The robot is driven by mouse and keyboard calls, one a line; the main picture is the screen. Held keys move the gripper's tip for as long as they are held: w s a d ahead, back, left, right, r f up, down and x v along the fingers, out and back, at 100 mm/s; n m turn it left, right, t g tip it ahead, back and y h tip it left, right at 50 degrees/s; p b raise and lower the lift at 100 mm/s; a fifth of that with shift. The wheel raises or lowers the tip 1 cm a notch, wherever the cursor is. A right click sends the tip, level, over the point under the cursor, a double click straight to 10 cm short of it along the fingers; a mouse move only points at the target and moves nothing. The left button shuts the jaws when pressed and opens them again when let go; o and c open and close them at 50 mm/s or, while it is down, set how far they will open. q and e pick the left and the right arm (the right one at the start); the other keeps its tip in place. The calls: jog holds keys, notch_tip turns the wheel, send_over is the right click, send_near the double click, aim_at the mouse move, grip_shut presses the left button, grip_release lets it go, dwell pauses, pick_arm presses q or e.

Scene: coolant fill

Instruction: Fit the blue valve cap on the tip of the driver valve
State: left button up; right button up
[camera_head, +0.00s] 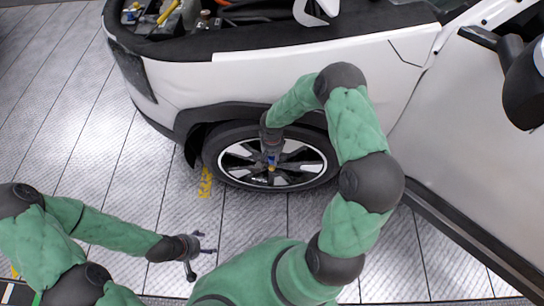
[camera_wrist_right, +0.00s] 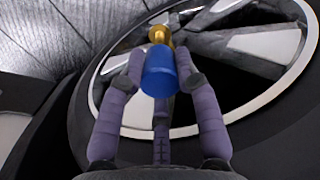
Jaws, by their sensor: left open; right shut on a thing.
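The blue valve cap (camera_wrist_right: 159,75) is held between the fingers of my right gripper (camera_wrist_right: 160,85), which is shut on it. In the right wrist view the brass driver valve (camera_wrist_right: 159,35) shows right behind the cap, in line with its far end. I cannot tell whether the cap sits on the valve tip or only in front of it. In the head view my right gripper (camera_head: 270,155) is at the front wheel (camera_head: 314,172), with the brass valve (camera_head: 271,168) just below it. My left gripper (camera_head: 193,256) is open and empty, low over the floor.
The white car (camera_head: 250,75) stands behind the wheel, with its hood area open at the top left. A door mirror (camera_head: 525,85) and open door (camera_head: 460,150) are at the right. The floor (camera_head: 80,130) left of the wheel is clear.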

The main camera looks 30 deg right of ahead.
aim_at(272, 163)
jog(key=shift+f+b, duration=0.7)
jog(key=shift+f, duration=0.35)
jog(key=shift+f, duration=1.5)
dwell(0.9)
jog(key=o, duration=1)
jog(key=shift+r, duration=0.1)
notch_tip(272, 163, up, 12)
jog(key=shift+f, duration=0.1)
